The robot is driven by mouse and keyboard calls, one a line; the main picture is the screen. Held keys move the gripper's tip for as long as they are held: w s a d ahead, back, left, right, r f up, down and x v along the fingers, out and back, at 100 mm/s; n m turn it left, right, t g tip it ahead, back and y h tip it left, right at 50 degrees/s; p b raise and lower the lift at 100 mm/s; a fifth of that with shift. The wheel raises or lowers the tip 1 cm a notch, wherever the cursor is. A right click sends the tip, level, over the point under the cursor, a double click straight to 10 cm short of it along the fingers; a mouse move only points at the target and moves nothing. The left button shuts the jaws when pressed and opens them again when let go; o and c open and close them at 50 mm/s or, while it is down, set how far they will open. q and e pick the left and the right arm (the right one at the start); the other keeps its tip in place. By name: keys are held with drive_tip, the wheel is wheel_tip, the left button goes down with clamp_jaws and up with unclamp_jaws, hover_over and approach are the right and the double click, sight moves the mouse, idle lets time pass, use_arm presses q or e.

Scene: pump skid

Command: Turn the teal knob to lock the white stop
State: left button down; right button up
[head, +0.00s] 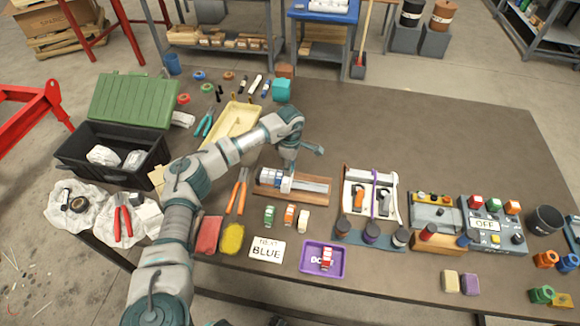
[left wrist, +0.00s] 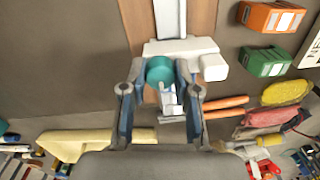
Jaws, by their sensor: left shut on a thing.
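The teal knob (left wrist: 160,70) shows as a round cap in the left wrist view, between the two fingers of my left gripper (left wrist: 160,85). The fingers are shut on it from both sides. The white stop (left wrist: 180,47) lies just beyond the knob, as a white crosspiece with a block at its right, across a wooden base. In the head view my left gripper (head: 288,172) reaches down over the left part of the wooden base (head: 318,194), by the white stop (head: 286,184). The knob is hidden there. My right gripper is not in view.
Green, orange and white blocks (head: 289,215) stand in front of the wooden base. A white-framed fixture (head: 372,195) stands to the right. A purple tray (head: 322,259) sits at the front.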

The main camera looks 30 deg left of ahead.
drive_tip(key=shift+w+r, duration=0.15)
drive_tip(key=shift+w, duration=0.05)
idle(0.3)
use_arm(q)
drive_tip(key=c, duration=1)
unclamp_jaws()
drive_tip(key=shift+f, duration=0.1)
drive_tip(key=shift+o, duration=0.8)
drive_tip(key=shift+w, duration=0.1)
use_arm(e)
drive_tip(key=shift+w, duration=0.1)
use_arm(q)
drive_tip(key=shift+a, duration=0.1)
wheel_tip(320, 180, up, 12)
drive_tip(key=shift+w, duration=0.25)
drive_tip(key=shift+f, duration=0.1)
